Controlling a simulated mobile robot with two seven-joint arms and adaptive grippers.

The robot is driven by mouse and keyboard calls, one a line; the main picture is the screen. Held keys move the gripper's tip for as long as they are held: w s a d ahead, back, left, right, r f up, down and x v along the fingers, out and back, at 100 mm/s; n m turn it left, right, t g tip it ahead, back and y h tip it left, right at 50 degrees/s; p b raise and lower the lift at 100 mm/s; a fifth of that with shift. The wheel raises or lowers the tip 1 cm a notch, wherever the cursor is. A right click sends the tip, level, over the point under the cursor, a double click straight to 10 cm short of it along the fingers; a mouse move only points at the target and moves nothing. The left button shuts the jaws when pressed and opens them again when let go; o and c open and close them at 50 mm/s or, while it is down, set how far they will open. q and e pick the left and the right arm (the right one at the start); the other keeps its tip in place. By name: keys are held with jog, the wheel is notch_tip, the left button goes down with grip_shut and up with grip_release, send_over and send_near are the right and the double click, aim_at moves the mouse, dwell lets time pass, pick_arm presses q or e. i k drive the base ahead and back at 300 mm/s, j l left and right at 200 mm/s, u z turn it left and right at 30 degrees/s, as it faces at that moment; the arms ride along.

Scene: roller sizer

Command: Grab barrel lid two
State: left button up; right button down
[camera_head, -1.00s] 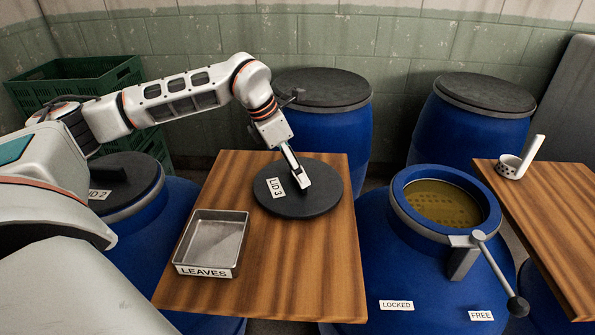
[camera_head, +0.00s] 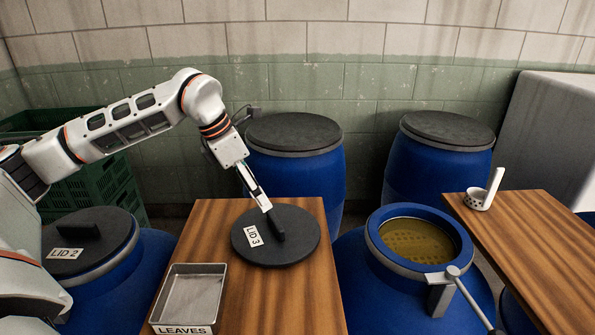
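Barrel lid two (camera_head: 103,243) is a round black lid with a raised bar handle (camera_head: 78,231) and a "LID 2" label. It sits on a blue barrel at the left, and my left arm partly hides that barrel. My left gripper (camera_head: 266,207) is away from lid two, at the handle of lid three. It points down at the far end of that handle; I cannot tell whether it touches it, and its finger gap is hidden. Lid three (camera_head: 290,252) is a black disc lying flat on the wooden table. My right gripper is not in view.
A metal "LEAVES" tray (camera_head: 195,297) stands at the front of the table (camera_head: 300,310). An open blue barrel (camera_head: 400,295) with yellowish liquid and a clamp lever is at right. Two lidded barrels stand behind. A white ladle cup (camera_head: 478,200) rests on the right table.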

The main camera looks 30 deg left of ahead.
aim_at(77, 242)
jog(key=k, duration=1)
